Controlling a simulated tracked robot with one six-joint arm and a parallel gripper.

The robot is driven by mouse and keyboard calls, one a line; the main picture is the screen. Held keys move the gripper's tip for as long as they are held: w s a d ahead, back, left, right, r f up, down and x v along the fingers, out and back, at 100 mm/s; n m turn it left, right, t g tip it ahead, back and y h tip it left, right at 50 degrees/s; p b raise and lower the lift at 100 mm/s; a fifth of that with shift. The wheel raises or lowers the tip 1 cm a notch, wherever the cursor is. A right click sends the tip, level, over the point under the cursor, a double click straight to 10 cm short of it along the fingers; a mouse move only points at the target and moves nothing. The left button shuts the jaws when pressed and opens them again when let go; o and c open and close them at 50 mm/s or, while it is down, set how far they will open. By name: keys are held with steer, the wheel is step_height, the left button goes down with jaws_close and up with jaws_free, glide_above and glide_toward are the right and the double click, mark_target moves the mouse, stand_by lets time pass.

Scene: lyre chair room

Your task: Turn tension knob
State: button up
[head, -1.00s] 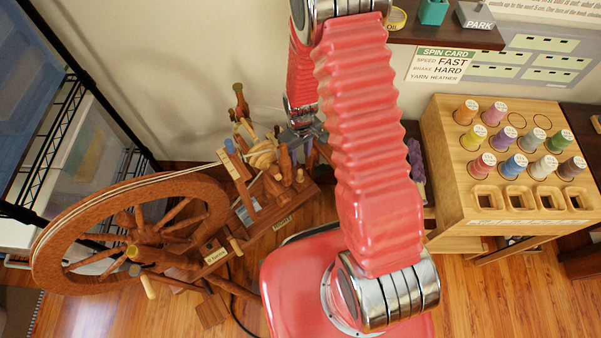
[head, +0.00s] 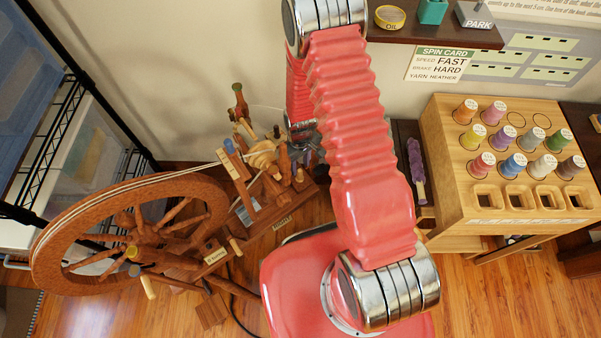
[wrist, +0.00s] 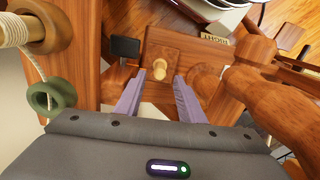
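A small pale wooden knob (wrist: 160,68) sticks out of a brown wooden block (wrist: 176,45) in the wrist view; I cannot read a label naming it the tension knob. My gripper (wrist: 159,82) is open, its two purple fingers pointing at the knob, one on either side of it near the tips. Whether they touch it I cannot tell. The spinning wheel (head: 60,220) stands at the left in the head view, with its upright parts (head: 258,160) near my arm's far end.
A black plate (wrist: 125,47) and a RIGHT tag (wrist: 214,39) sit near the knob. A turned wooden post (wrist: 262,90) is close on the right, a green ring (wrist: 52,97) on the left. A thread rack (head: 445,170) stands right; a spin card (head: 440,64) hangs behind.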

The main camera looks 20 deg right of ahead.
mark_target(300, 170)
steer(key=shift+f, duration=3.35)
steer(key=shift+c, duration=0.2)
